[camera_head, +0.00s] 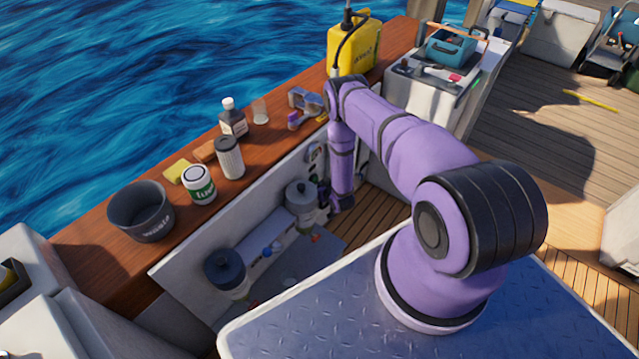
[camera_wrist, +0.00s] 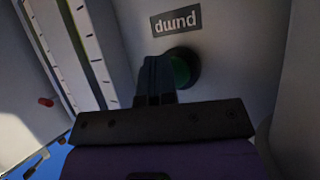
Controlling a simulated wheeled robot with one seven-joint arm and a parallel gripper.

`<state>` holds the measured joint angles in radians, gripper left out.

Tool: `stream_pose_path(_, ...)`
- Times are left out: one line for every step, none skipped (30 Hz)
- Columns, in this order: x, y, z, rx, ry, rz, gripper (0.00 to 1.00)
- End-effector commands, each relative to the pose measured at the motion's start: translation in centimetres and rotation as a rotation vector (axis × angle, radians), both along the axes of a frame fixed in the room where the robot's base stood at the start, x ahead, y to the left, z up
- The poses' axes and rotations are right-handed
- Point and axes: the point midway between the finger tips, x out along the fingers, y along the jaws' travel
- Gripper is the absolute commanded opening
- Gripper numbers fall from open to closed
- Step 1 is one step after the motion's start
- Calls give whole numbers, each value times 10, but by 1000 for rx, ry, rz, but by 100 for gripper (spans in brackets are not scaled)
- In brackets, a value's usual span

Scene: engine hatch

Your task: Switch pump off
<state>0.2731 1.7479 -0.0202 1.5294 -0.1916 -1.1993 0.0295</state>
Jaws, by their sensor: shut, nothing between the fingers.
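The pump control, a green round part in a dark round surround (camera_wrist: 184,68), is on a pale panel in the wrist view. A dark label reading "pump" (camera_wrist: 176,20) appears upside down beside it. My gripper (camera_wrist: 157,62) is shut and empty. Its fingertips overlap the left side of the green part in the picture; I cannot tell whether they touch it. The fingers hide some of the control, so its setting is unclear. In the head view my arm reaches down into the hatch by the side panel, and the pump control cannot be made out there.
In the hatch stand two dark-lidded canisters (camera_head: 226,272) (camera_head: 300,199). The wooden ledge holds a dark pot (camera_head: 141,212), a white-green can (camera_head: 199,185), a bottle (camera_head: 233,117) and a yellow canister (camera_head: 353,48). A pale ridged strip (camera_wrist: 92,50) runs left of the control.

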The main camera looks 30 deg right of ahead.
Motion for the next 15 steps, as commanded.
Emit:
stream_pose_path(3,1,1,0,-2,1,0)
stream_pose_path(4,2,1,0,-2,1,0)
stream_pose_path(5,2,1,0,-2,1,0)
stream_pose_path(5,2,1,0,-2,1,0)
stream_pose_path(6,2,1,0,-2,1,0)
stream_pose_path(6,2,1,0,-2,1,0)
stream_pose_path(6,2,1,0,-3,1,0)
stream_pose_path(6,2,1,0,-3,1,0)
stream_pose_path(6,2,1,0,-3,1,0)
stream_pose_path(7,2,1,0,-4,1,0)
stream_pose_path(7,2,1,1,-4,2,0)
stream_pose_path(7,2,1,1,-4,2,0)
stream_pose_path(7,2,1,0,-5,2,0)
stream_pose_path(7,2,2,0,-5,2,0)
stream_pose_path(7,2,2,0,-5,2,0)
